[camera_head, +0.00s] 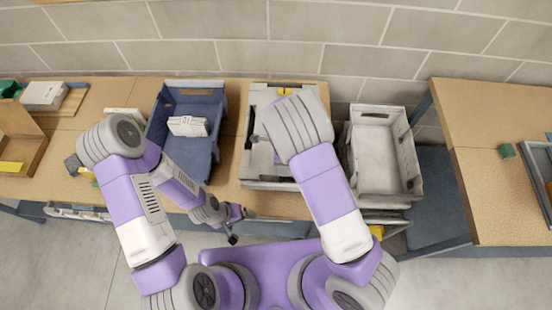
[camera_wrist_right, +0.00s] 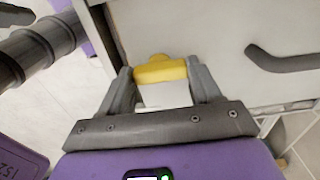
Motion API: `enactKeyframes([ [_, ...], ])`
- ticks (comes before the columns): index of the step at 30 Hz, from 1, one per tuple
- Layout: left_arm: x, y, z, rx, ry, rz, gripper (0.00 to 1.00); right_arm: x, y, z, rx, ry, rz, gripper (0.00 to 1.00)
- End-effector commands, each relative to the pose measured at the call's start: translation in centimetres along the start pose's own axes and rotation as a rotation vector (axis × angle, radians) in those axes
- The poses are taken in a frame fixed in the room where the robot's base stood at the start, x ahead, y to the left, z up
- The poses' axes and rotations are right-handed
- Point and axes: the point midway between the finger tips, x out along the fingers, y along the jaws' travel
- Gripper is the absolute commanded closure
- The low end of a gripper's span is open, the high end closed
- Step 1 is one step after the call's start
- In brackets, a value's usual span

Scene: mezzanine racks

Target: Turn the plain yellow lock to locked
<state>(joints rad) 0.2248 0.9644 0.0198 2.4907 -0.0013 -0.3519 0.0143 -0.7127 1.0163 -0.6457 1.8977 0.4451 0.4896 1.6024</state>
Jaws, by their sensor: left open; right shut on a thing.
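The yellow lock (camera_wrist_right: 160,70) shows in the right wrist view, a plain yellow piece at the edge of a pale panel (camera_wrist_right: 215,35). My right gripper (camera_wrist_right: 160,78) has one finger on each side of the lock and is shut on it. Whether the lock stands at locked or unlocked cannot be told. In the head view the right gripper is hidden by my own arm. My left gripper (camera_head: 233,226) is open and empty, low in front of the table's front edge, away from the lock.
A dark bar handle (camera_wrist_right: 290,60) sticks out of the panel right of the lock. On the table (camera_head: 105,100) stand a blue bin (camera_head: 197,152) and a pale grey case (camera_head: 256,110). A grey crate (camera_head: 376,160) stands to their right. Another table (camera_head: 490,120) is at the right.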

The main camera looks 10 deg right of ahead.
Motion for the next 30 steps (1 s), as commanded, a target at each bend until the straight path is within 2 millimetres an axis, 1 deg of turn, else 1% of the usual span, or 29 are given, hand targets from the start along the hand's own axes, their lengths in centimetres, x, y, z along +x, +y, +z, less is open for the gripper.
enactKeyframes([
  [6,-0.13,0.06,0.00,0.000,0.000,0.000,0.06,-0.01,-0.02,-0.23,0.030,0.000,-0.001,0.92],
  [16,-0.12,0.05,0.01,0.000,0.000,0.000,0.06,0.01,-0.02,-0.21,0.030,0.000,-0.001,0.92],
  [17,-0.12,0.05,0.01,0.000,0.000,0.000,0.06,0.00,-0.02,-0.21,0.029,0.000,-0.001,0.34],
  [18,-0.12,0.05,0.01,0.000,0.000,0.000,0.06,0.00,-0.02,-0.21,0.029,0.000,-0.001,0.28],
  [20,-0.12,0.05,0.01,0.000,0.000,0.000,0.06,0.00,-0.02,-0.21,0.029,0.000,-0.001,0.19],
  [21,-0.12,0.05,0.01,0.000,0.000,0.000,0.06,0.01,-0.02,-0.20,0.029,0.000,-0.001,0.12],
  [22,-0.12,0.05,0.00,0.000,0.000,0.000,0.06,0.01,-0.02,-0.20,0.029,0.000,-0.001,0.11],
  [30,-0.13,0.05,0.00,0.000,0.000,0.000,0.06,-0.10,-0.02,-0.18,0.028,0.000,-0.001,0.11],
])
